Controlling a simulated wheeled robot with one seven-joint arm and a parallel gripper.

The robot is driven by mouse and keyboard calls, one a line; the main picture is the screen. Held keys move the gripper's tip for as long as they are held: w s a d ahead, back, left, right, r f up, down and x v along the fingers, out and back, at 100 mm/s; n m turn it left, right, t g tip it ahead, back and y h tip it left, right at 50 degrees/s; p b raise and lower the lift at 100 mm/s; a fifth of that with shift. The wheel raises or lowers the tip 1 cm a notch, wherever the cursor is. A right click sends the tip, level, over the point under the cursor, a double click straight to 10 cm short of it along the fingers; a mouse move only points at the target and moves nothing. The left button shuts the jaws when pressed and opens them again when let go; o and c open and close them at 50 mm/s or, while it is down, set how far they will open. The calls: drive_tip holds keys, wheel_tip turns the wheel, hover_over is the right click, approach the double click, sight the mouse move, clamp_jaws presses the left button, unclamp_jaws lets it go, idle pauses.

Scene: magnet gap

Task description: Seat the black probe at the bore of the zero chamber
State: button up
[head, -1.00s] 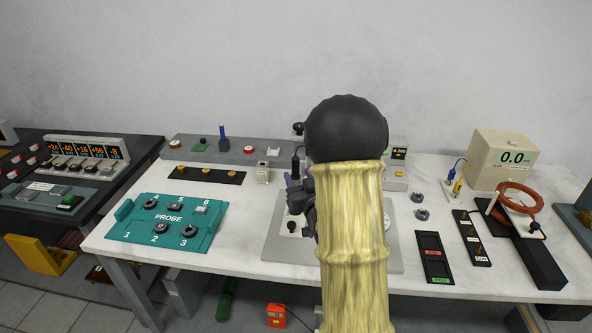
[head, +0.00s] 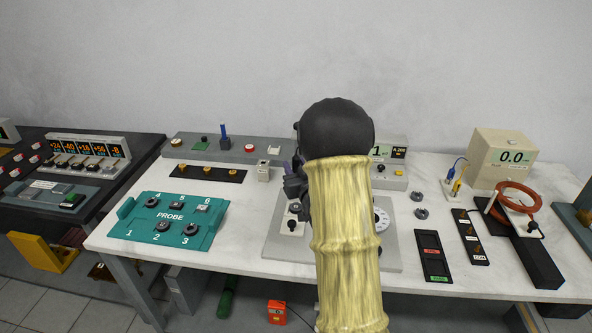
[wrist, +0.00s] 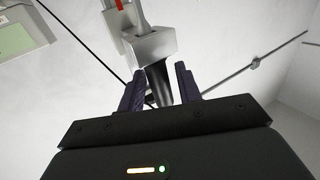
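In the wrist view my gripper (wrist: 161,72) has its two dark purple fingers apart. A dark cylinder (wrist: 158,84), which looks like the black probe, stands between them with narrow light gaps at its sides. It joins a grey metal block (wrist: 150,46) with a red piece (wrist: 120,5) above. In the head view my gripper (head: 292,184) is over the grey plate (head: 272,240) and partly hidden by my arm. The black probe is not clearly visible there. A small pale block (head: 264,171), possibly the zero chamber, stands to its left; its bore cannot be made out.
A teal probe tray (head: 128,212) with numbered places lies at the left. A black strip with brass parts (head: 207,174) and a grey control console (head: 180,147) are behind.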

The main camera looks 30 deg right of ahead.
drive_tip(key=shift+w, duration=0.1)
clamp_jaws()
wheel_tip(320, 180, up, 10)
drive_tip(key=shift+f+p, duration=0.25)
drive_tip(key=shift+p, duration=0.05)
drive_tip(key=shift+r, duration=0.3)
drive_tip(key=shift+w+f, duration=0.1)
